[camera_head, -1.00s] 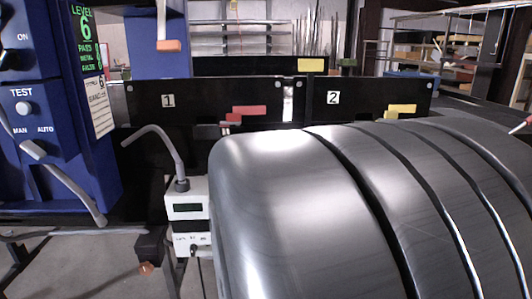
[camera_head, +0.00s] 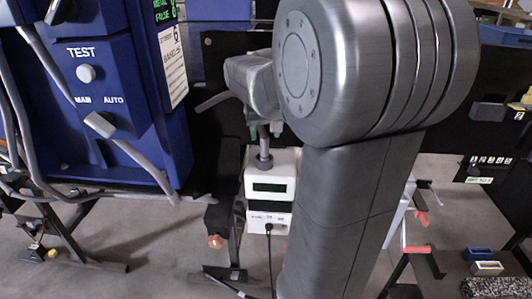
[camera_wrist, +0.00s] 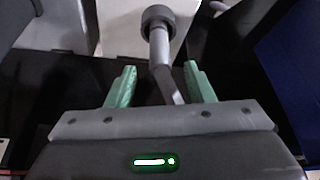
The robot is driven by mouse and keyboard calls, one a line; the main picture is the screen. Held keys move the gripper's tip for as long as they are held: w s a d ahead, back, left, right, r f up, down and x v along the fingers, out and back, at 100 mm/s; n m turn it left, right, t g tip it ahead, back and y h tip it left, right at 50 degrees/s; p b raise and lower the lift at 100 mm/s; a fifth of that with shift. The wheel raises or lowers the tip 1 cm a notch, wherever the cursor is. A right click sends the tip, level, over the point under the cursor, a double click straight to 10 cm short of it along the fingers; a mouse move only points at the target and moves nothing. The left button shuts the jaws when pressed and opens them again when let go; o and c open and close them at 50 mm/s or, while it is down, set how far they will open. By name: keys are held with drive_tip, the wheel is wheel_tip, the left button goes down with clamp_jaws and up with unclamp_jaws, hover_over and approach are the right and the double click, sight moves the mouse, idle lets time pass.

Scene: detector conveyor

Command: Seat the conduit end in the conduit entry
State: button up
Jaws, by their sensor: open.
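A bent grey conduit (camera_head: 264,150) rises from the top of a small white box (camera_head: 268,190). Part of the conduit's bend is hidden by my arm, and a grey length that looks like its free end shows to the left of my gripper. My gripper (camera_head: 263,130) is just above the box at the conduit. In the wrist view, the two green fingers of my gripper (camera_wrist: 159,70) are apart on either side of the conduit (camera_wrist: 163,72), which has a round collar (camera_wrist: 158,15) at the box. I cannot make out the conduit entry.
A blue test cabinet (camera_head: 120,90) with a white button and grey cables stands at the left. A dark panel (camera_head: 220,50) is behind the box.

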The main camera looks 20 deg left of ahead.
sight(264, 145)
drive_tip(key=shift+p+x, duration=0.3)
drive_tip(key=shift+x, duration=3.1)
drive_tip(key=shift+d, duration=0.1)
clamp_jaws()
